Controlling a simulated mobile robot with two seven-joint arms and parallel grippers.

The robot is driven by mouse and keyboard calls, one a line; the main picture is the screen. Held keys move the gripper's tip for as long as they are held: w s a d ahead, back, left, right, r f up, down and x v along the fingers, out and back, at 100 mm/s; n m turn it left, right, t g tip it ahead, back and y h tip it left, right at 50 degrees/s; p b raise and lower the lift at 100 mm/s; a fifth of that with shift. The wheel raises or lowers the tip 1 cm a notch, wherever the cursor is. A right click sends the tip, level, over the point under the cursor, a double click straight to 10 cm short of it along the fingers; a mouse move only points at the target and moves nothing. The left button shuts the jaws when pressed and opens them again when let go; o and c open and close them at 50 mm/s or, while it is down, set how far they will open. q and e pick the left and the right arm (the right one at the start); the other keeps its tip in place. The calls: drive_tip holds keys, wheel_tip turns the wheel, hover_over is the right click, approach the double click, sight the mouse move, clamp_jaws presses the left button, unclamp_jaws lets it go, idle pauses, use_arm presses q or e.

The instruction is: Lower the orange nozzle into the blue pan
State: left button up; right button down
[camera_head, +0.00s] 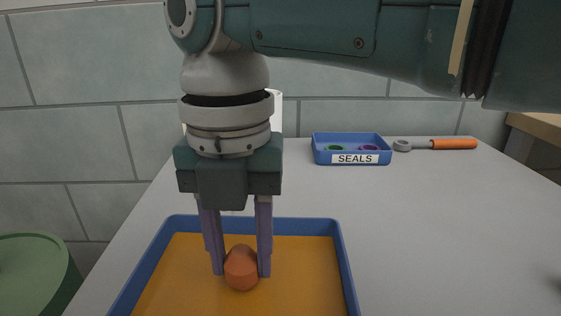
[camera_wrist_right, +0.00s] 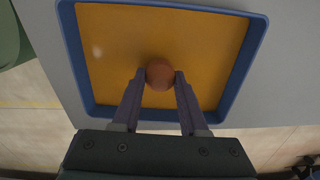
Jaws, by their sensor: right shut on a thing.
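The orange nozzle (camera_head: 241,269) is a small rounded piece between the fingertips of my right gripper (camera_head: 241,272). The gripper points down and is shut on the nozzle. The blue pan (camera_head: 345,262) has blue walls and an orange-yellow floor, and the nozzle is within its outline. I cannot tell whether the nozzle touches the pan floor. In the right wrist view the nozzle (camera_wrist_right: 160,74) sits between the two fingertips (camera_wrist_right: 160,77), over the floor of the pan (camera_wrist_right: 249,50). My left gripper is not in view.
A blue bin labelled SEALS (camera_head: 351,149) holds green and purple rings at the back of the grey table (camera_head: 430,220). A wrench with an orange handle (camera_head: 453,144) lies right of it. A green round container (camera_head: 36,275) stands at the left. The table's right side is clear.

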drive_tip(key=shift+f, duration=0.2)
drive_tip(key=shift+c, duration=1.8)
unclamp_jaws()
